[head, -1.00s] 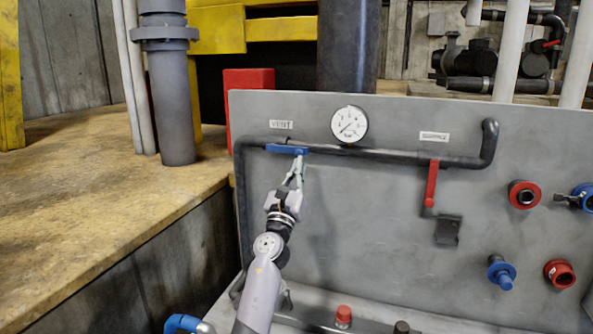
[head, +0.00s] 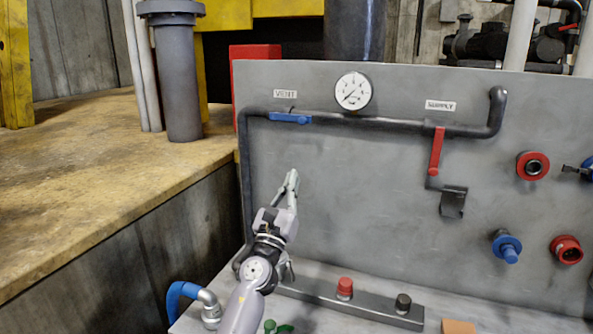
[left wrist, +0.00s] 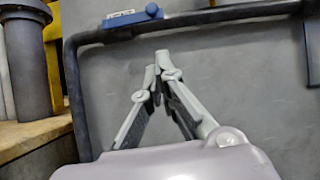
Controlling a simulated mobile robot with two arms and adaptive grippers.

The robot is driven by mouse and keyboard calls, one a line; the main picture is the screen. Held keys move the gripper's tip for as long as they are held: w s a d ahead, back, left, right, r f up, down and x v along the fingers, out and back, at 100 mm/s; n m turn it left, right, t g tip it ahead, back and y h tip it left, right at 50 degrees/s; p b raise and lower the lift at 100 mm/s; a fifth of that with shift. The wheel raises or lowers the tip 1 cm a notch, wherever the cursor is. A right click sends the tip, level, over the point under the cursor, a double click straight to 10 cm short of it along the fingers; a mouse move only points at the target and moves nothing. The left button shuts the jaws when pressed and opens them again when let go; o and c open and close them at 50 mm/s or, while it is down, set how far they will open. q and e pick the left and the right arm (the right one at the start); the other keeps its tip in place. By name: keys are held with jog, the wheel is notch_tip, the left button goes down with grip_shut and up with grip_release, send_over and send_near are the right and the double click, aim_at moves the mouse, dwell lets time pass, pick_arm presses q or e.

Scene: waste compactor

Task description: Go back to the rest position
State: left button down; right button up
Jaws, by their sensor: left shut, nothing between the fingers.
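My left gripper (head: 291,180) is in front of the grey panel (head: 345,185), below the blue vent handle (head: 290,118) and apart from it. Its fingers point up and are shut with nothing between them. In the left wrist view the fingertips (left wrist: 160,62) meet, and the blue handle (left wrist: 152,11) shows above them at the top edge. The blue vent handle lies along the dark pipe, under the VENT label. The red supply handle (head: 436,152) hangs down from the pipe at the right. My right gripper is not in view.
A gauge (head: 353,91) sits above the pipe. Red and blue couplings (head: 532,166) stick out of the panel at the right. A ledge with red and black buttons (head: 345,288) runs below. A blue hose (head: 185,292) is at lower left, beside a concrete wall with a yellowish top (head: 90,190).

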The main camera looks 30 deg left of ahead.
pick_arm(q)
jog(key=s+d+f+n+g, duration=0.3)
jog(key=s+f+n+g, duration=0.4)
jog(key=f+n, duration=0.55)
jog(key=s+d+f+n+g, duration=0.2)
jog(key=s+f+n+g, duration=0.3)
jog(key=s+f+n, duration=0.5)
jog(key=s+d+f+n+g+h, duration=0.75)
jog(key=s+d+f, duration=0.8)
jog(key=s, duration=0.35)
notch_tip(320, 180, down, 23)
jog(key=g, duration=0.2)
jog(key=s+a+f, duration=0.2)
jog(key=s+f, duration=1.6)
jog(key=f, duration=0.1)
jog(key=shift+a+g+y, duration=0.25)
jog(key=shift+g+y, duration=0.1)
jog(key=shift+g, duration=0.1)
